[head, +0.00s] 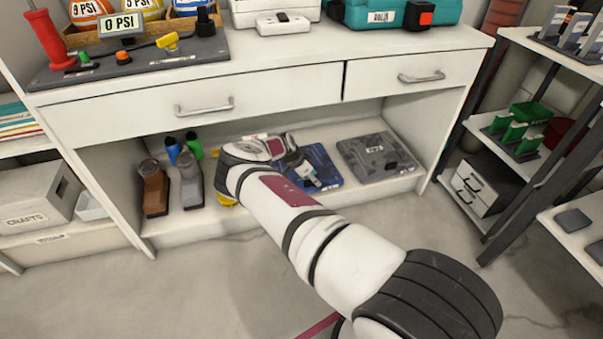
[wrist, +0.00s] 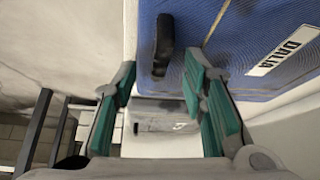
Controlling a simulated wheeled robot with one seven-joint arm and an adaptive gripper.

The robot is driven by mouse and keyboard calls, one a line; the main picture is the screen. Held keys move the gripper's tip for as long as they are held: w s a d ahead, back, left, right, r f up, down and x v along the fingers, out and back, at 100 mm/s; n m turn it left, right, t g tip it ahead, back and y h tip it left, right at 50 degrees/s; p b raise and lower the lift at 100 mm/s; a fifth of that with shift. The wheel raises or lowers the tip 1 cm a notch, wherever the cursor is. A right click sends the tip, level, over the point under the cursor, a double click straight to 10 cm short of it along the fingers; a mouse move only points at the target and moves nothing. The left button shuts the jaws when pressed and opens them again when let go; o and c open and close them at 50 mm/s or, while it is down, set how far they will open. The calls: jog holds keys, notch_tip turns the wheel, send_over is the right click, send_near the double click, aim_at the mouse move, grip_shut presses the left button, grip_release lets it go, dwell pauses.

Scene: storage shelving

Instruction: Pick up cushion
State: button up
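I cannot pick out a plain cushion with certainty. A flat blue, squarish item (head: 322,158) lies on the low shelf under the counter, partly hidden by my arm. In the wrist view a blue textured surface (wrist: 225,40) fills the upper right, with a black handle-like piece and a white label reading DALIA. A flat grey patterned item (head: 372,150) with a label lies to its right on the shelf. My gripper (wrist: 160,70) is open, its teal-padded fingers apart on either side of the black piece (wrist: 162,45). No grip shows.
The low shelf (head: 225,222) also holds brown and grey boots (head: 154,190) and blue and green bottles (head: 194,147) at left. Drawers (head: 210,107) close above my arm. A rack (head: 480,120) stands at right. Bare floor (head: 210,285) lies in front.

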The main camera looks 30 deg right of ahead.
grip_shut()
dwell(0.5)
